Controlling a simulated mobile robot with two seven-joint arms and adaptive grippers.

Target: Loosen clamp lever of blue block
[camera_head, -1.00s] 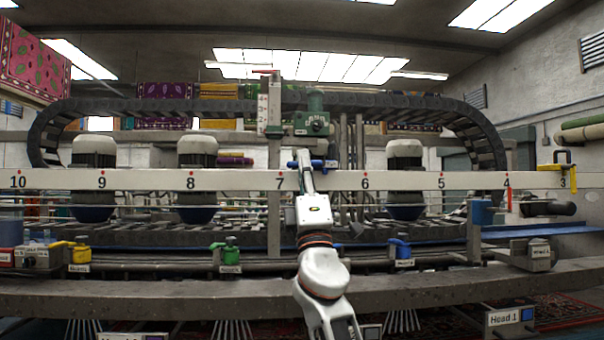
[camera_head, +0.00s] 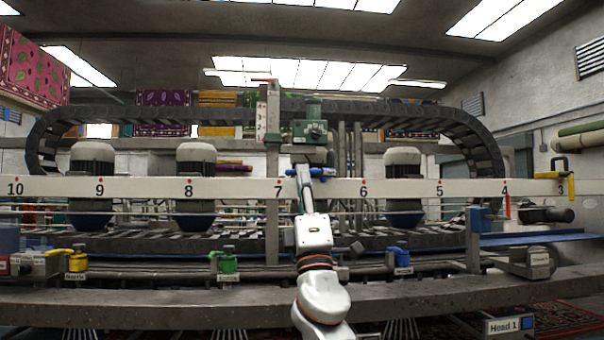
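The blue block (camera_head: 324,172) sits on the long white numbered bar (camera_head: 400,187), between the marks 7 and 6. Its blue parts show on both sides of my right gripper (camera_head: 304,173), whose arm comes up from the bottom middle. The gripper's tip is at the block and covers its middle. I cannot tell which blue part is the clamp lever, nor whether the fingers touch or grip it. The fingers are too small and overlapped to read as open or shut. My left gripper is not in view.
A yellow clamp (camera_head: 571,181) sits on the bar near mark 3. A green unit (camera_head: 311,131) and a vertical scale (camera_head: 268,112) stand above the blue block. Below the bar, yellow (camera_head: 76,261), green (camera_head: 227,262) and blue (camera_head: 398,256) handles line a rail. A grey beam (camera_head: 430,290) crosses in front.

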